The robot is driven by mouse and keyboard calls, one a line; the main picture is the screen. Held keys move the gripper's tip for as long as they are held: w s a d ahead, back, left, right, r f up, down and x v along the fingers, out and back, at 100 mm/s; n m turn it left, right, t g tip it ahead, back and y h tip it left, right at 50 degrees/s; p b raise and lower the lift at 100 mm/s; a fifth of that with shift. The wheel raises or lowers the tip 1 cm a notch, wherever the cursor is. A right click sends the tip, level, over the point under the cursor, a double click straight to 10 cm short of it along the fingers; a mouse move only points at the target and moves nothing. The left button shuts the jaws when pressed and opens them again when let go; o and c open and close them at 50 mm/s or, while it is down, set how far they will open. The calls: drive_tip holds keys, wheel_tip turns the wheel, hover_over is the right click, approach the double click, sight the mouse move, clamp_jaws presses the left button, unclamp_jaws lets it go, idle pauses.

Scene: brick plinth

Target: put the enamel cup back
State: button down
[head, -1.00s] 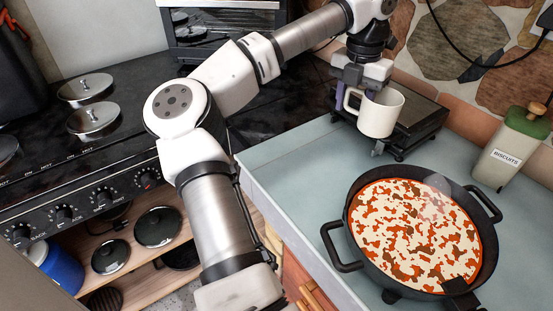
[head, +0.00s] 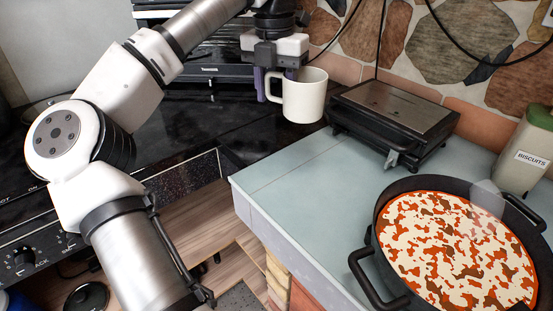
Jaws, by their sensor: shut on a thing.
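The enamel cup (head: 305,97) is cream-white with a handle on its left side, and it is upright. My gripper (head: 273,88) is shut on the cup at its handle side, pointing down, with purple-grey fingers. The cup appears held in the air, in front of the left end of the black grill and near the border between the dark hob and the pale tiled counter. The cup's inside is mostly hidden from this angle.
A black grill with a metal lid (head: 394,108) stands right of the cup. A black pan of pizza (head: 378,225) and a green biscuit tin (head: 526,155) are further right. The tiled counter (head: 290,178) is clear at its left end. The dark hob (head: 190,130) lies left.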

sight(276, 166)
wheel_tip(276, 166, down, 15)
drive_tip(key=shift+f+p, duration=0.1)
drive_tip(key=shift+p, duration=0.35)
drive_tip(key=shift+f, duration=0.15)
drive_tip(key=c, duration=0.7)
unclamp_jaws()
drive_tip(key=shift+c, duration=0.2)
